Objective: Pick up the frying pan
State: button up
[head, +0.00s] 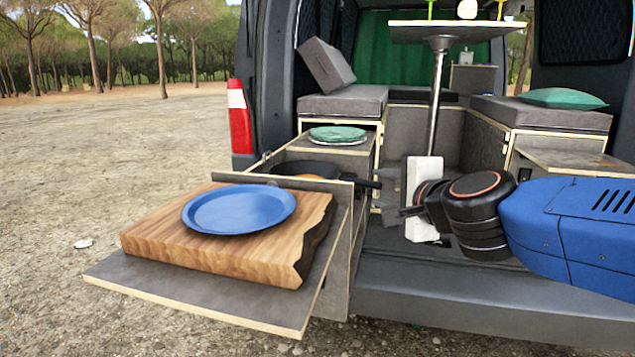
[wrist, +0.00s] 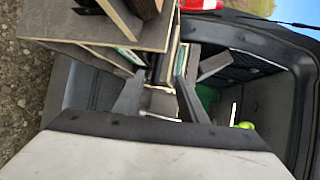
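The frying pan (head: 305,167) is dark and sits in the pulled-out drawer unit, partly hidden behind a grey panel. Its black handle sticks out to the right, toward my gripper. My gripper (head: 379,192) is at the handle's end, with its two dark fingers apart, one higher and one lower. In the wrist view the fingers (wrist: 160,92) also stand apart, with a gap between them. I cannot tell whether the handle end lies between the fingers. I cannot make out the pan for sure in the wrist view.
A blue plate (head: 239,209) lies on a thick wooden board (head: 165,242) on the front shelf. A table post (head: 437,95) stands behind my gripper. The van's bumper (head: 470,300) runs below my arm.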

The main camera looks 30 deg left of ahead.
aim_at(357, 183)
jog(key=x, duration=1)
jog(key=shift+f+x, duration=0.1)
jog(key=shift+x, duration=1.25)
jog(key=shift+f+x, duration=0.15)
jog(key=shift+x, duration=1.2)
jog(key=shift+s, duration=0.15)
jog(key=shift+c, duration=0.4)
grip_shut()
